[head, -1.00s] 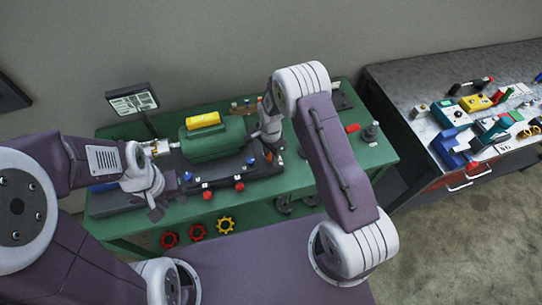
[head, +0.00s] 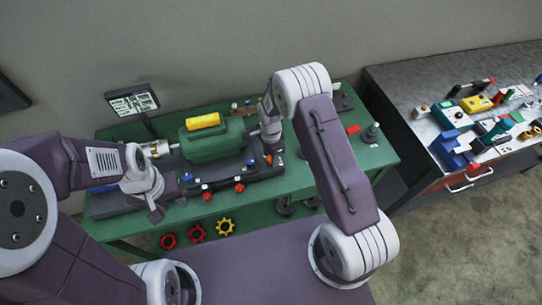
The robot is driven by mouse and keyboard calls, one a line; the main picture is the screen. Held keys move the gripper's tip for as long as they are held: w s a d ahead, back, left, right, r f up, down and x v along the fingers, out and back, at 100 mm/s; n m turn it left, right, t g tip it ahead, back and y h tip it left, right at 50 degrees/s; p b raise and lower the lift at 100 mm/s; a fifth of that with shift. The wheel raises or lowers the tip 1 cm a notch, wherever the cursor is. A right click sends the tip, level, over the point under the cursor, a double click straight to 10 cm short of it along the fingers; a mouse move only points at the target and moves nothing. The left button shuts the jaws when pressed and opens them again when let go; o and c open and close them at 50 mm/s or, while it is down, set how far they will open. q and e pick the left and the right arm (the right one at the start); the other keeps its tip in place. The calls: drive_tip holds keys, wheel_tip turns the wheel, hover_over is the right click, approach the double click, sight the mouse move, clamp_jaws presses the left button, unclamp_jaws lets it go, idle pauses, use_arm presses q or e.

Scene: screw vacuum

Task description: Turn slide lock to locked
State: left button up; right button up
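A green machine (head: 212,142) with a yellow top block stands on a dark base plate (head: 262,173) on the green bench. Small blue and red knobs (head: 239,187) line the front of the plate. I cannot tell which part is the slide lock. My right gripper (head: 272,148) points down at the right end of the green machine, close to the plate. Its fingers are too small and partly hidden to read. My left gripper (head: 156,214) hangs over the front left of the bench. Its fingertips are too small to tell open from shut.
The green bench (head: 340,160) carries a sign (head: 132,102) at the back left and a dark knob (head: 372,132) at the right. Red and yellow handwheels (head: 196,233) hang on its front. A second bench (head: 420,85) at the right holds several coloured devices.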

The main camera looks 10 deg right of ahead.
sight(270, 158)
drive_tip(key=shift+o, duration=0.2)
drive_tip(key=shift+r, duration=0.1)
wheel_tip(270, 158, up, 9)
drive_tip(key=b, duration=0.1)
drive_tip(key=shift+b, duration=0.3)
